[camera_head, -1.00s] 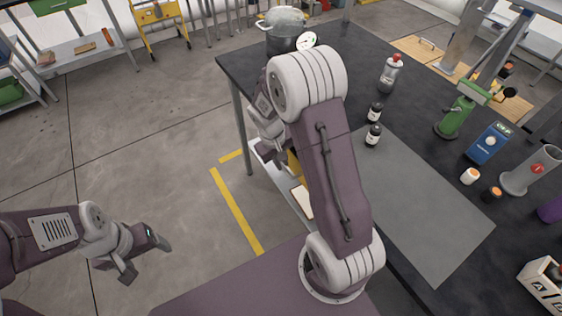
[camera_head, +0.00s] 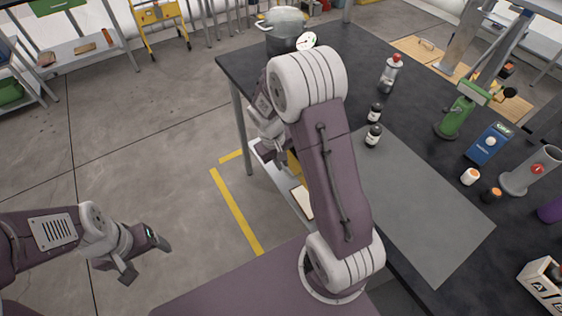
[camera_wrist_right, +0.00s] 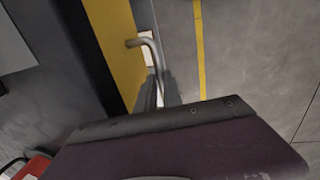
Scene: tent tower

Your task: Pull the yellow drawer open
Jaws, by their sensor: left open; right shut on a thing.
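The yellow drawer (camera_wrist_right: 118,45) shows its front in the right wrist view, with a bent metal handle (camera_wrist_right: 147,46) on it. In the head view only a small yellow patch of the drawer (camera_head: 293,162) shows under the table's edge, beside my right arm. My right gripper (camera_head: 270,151) is low at the table's side, next to that patch. It is shut on the handle, though the contact is mostly hidden by my own wrist parts. How far the drawer stands out cannot be told. My left gripper (camera_head: 147,262) is open and empty above the floor at the lower left.
The dark table (camera_head: 345,60) bears a pot (camera_head: 283,28), a clear bottle (camera_head: 389,75), two small dark bottles (camera_head: 374,134), a green device (camera_head: 458,112) and a blue box (camera_head: 488,144). A grey mat (camera_head: 425,215) is largely bare. The floor left of the table is clear.

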